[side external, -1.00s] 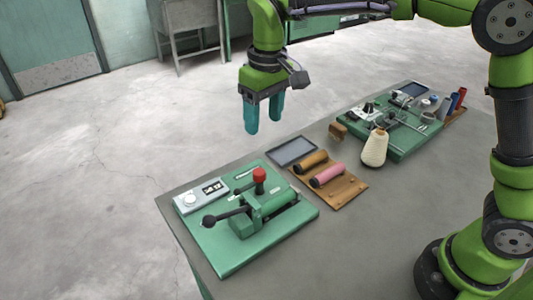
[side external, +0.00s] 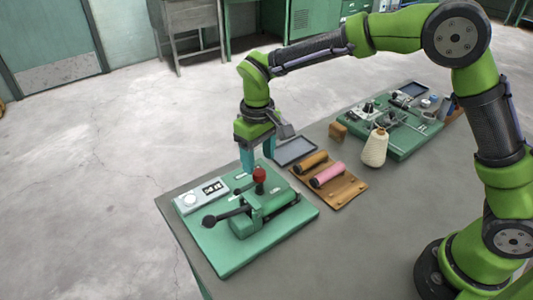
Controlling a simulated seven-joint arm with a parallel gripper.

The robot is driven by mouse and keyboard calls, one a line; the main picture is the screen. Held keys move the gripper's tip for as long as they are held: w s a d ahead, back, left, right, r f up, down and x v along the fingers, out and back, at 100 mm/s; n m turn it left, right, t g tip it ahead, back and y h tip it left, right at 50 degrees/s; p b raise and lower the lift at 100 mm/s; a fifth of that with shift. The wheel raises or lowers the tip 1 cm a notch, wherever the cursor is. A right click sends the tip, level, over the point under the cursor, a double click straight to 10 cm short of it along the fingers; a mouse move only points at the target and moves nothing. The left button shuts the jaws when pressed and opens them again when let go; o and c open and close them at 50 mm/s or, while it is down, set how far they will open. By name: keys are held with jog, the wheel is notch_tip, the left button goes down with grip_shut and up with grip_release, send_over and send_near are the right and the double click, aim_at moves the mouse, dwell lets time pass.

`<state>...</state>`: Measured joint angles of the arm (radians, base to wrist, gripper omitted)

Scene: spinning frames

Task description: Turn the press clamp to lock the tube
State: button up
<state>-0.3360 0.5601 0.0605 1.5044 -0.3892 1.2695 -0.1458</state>
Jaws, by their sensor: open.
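The press clamp is a green machine (side external: 262,217) on a green base plate (side external: 228,262) at the front left of the table. It has a black lever with a round black knob (side external: 209,221) pointing left and a red knob (side external: 259,175) on top. I cannot clearly make out a tube in the machine. My gripper (side external: 257,162) points down with teal fingers, open and empty. It is just above and behind the red knob in the picture; the fingertips are partly hidden and contact cannot be told.
A grey box with a dial (side external: 201,195) sits on the plate's left corner. A dark tray (side external: 295,151) and a wooden board (side external: 345,189) with orange and pink rolls lie to the right. A cream yarn cone (side external: 374,148) and a second green station (side external: 405,140) stand farther back.

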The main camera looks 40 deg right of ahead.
aim_at(259, 171)
jog(key=shift+f, duration=1.85)
grip_shut()
